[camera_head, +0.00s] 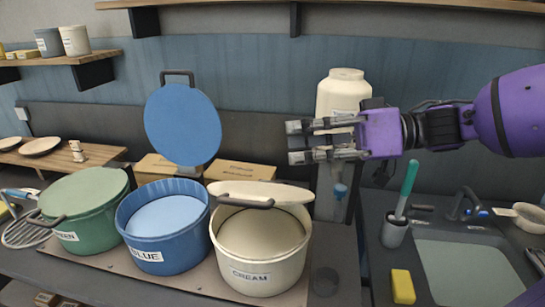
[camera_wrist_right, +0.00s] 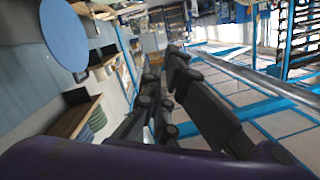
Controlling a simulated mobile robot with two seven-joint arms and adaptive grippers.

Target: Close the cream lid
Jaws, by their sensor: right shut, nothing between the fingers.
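The cream lid (camera_head: 285,192) is partly open above the cream pot (camera_head: 262,275), seen nearly edge-on. Its dark handle (camera_head: 245,203) is at the front, and the pot's inside shows below it. The pot carries a CREAM label. My right gripper (camera_head: 292,142) is above and behind the lid in the head view, apart from it, pointing left, shut and empty. Its fingers also show in the wrist view (camera_wrist_right: 165,105). The left gripper is not in view.
The blue lid (camera_head: 183,125) stands upright behind the open blue pot (camera_head: 165,240). The green pot (camera_head: 85,225) is closed at the left. A cream jar (camera_head: 343,92) stands behind my right gripper. A sink (camera_head: 465,270), yellow sponge (camera_head: 403,287) and brush cup (camera_head: 394,233) are at the right.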

